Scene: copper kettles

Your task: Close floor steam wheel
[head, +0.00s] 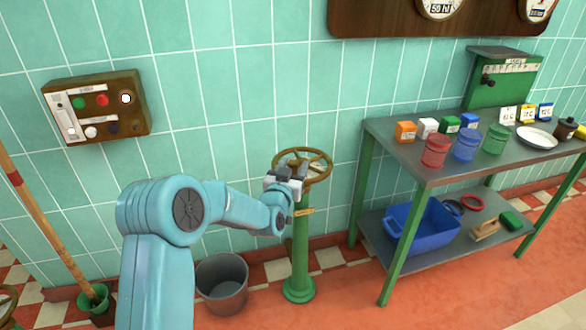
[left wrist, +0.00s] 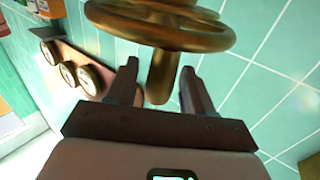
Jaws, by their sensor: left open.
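The steam wheel is a brass handwheel (head: 327,165) on top of a green floor post (head: 300,248), which carries a small orange tag. My left gripper (head: 291,184) is at the near left side of the wheel, at about rim height. In the left wrist view the wheel (left wrist: 160,38) fills the top of the picture, and a short brass handle (left wrist: 161,80) sticks out from it. My left gripper (left wrist: 159,68) is open, with the handle showing between its two fingers. I cannot tell whether a finger touches it. My right gripper is not in view.
A control box (head: 97,106) hangs on the tiled wall at left. A grey bucket (head: 222,283) stands left of the post. A green-legged table (head: 430,165) with tins and boxes stands at right, with a blue bin (head: 423,232) on its lower shelf. A broom leans at far left.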

